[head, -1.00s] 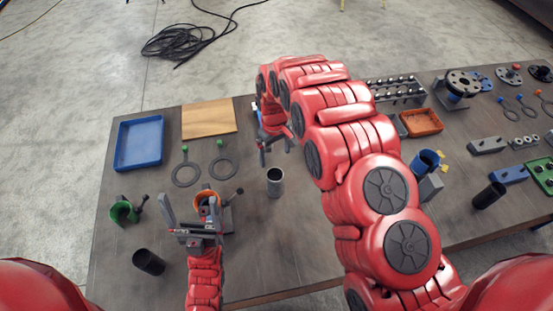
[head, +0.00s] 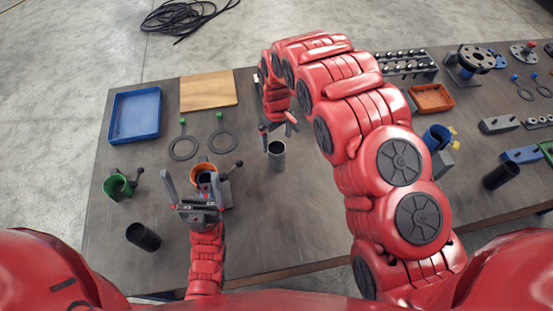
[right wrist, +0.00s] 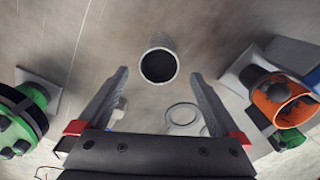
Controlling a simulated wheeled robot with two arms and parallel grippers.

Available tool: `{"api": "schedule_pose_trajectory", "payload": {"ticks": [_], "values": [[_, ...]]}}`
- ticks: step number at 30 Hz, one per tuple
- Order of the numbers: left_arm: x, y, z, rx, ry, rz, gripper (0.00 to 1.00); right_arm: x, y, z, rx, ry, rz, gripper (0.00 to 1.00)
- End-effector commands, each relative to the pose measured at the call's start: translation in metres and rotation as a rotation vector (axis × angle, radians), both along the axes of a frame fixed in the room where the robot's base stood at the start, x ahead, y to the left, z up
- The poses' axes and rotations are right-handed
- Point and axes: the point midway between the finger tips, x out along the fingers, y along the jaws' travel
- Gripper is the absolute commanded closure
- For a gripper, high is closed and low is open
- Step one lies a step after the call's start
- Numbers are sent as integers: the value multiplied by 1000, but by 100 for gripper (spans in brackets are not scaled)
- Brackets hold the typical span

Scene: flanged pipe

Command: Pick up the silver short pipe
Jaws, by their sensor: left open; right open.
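The silver short pipe (head: 277,157) stands upright on the table, open end up, in the middle of the head view. In the right wrist view the silver pipe (right wrist: 158,62) is just beyond and between the fingertips, touching neither as far as I can see. My right gripper (head: 277,130) is open just above and behind the pipe in the head view; its two fingers (right wrist: 160,78) show spread and empty in the wrist view. My left gripper (head: 196,185) is open, fingers up, in front of the orange clamp (head: 205,172).
A dark pipe (head: 143,237) and a green clamp (head: 118,186) stand at the left. A blue tray (head: 134,115), a wooden board (head: 208,91) and ring gaskets (head: 183,148) lie behind. A blue clamp (head: 436,138) is at the right. The table right of the silver pipe is partly hidden by my right arm.

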Motion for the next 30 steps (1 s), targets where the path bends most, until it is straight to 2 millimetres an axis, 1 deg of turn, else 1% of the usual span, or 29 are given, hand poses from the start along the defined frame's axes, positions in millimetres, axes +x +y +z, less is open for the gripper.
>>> {"api": "schedule_pose_trajectory", "payload": {"ticks": [1, 11, 21, 23, 30], "values": [[0, 0, -5, 0, 0, 0, 0, 0, 1, -5, 1, 1, 2, 0], [0, 0, -22, 0, 0, 0, 0, 0, -2, -23, -1, 2, -1, 0], [0, 0, -43, 0, 0, 0, 0, -1, -1, -44, -2, 2, 0, 0], [0, 0, -45, 0, 0, 0, 0, -2, 1, -46, 0, 3, 2, 0], [0, 0, -57, 0, 0, 0, 0, -1, 1, -60, 1, 2, 2, 0]]}}
